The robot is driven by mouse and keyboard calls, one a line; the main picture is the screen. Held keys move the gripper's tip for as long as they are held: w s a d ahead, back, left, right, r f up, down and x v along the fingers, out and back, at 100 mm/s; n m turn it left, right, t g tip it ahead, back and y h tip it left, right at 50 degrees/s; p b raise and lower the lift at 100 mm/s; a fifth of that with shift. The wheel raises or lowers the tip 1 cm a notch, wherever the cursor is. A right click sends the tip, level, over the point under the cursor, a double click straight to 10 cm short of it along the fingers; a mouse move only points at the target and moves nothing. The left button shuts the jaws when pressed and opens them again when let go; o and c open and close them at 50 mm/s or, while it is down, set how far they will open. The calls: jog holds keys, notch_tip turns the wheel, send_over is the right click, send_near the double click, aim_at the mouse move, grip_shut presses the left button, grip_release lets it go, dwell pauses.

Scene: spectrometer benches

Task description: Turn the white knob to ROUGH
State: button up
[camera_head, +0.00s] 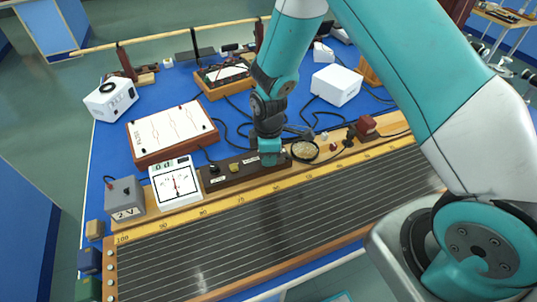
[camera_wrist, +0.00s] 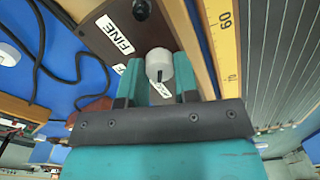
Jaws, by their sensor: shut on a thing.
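The white knob (camera_wrist: 159,63) stands on a dark brown board (camera_wrist: 98,12), between the two fingers of my gripper (camera_wrist: 158,78) in the wrist view. The fingers are shut on its sides. A dark line shows on the knob, pointing down in the picture. A label reading FINE (camera_wrist: 115,34) lies up and left of it; other labels by the knob are partly covered and I cannot read them. In the head view my gripper (camera_head: 269,157) reaches down to the right part of the board (camera_head: 222,183) and hides the knob.
A white meter (camera_head: 175,186) and a grey box marked 2 V (camera_head: 125,198) stand left of the board. A wooden box with a white top (camera_head: 172,135) is behind. A long ruled bench (camera_head: 240,230) lies in front. Black cables run over the blue tabletop (camera_head: 105,160).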

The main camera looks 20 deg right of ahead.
dwell(0.4)
jog(key=o, duration=0.9)
jog(key=shift+r, duration=0.1)
notch_tip(320, 180, up, 17)
jog(key=shift+r+b, duration=0.15)
jog(key=shift+b, duration=1.1)
jog(key=s+a+r+m+y, duration=0.1)
jog(key=s+r+m, duration=0.1)
jog(key=s, duration=0.5)
jog(key=s+a+r+m+y, duration=0.1)
jog(key=s+a+r+m, duration=0.1)
jog(key=s, duration=0.6)
jog(key=s+a+r+m+y, duration=0.1)
jog(key=s+r+m+y, duration=0.1)
jog(key=s+r, duration=0.3)
jog(key=shift+s+a+r+m, duration=0.15)
jog(key=shift+s+m, duration=0.25)
jog(key=shift+s, duration=0.4)
jog(key=shift+s+r+m, duration=0.25)
jog(key=shift+s+m, duration=0.15)
jog(key=shift+s, duration=0.35)
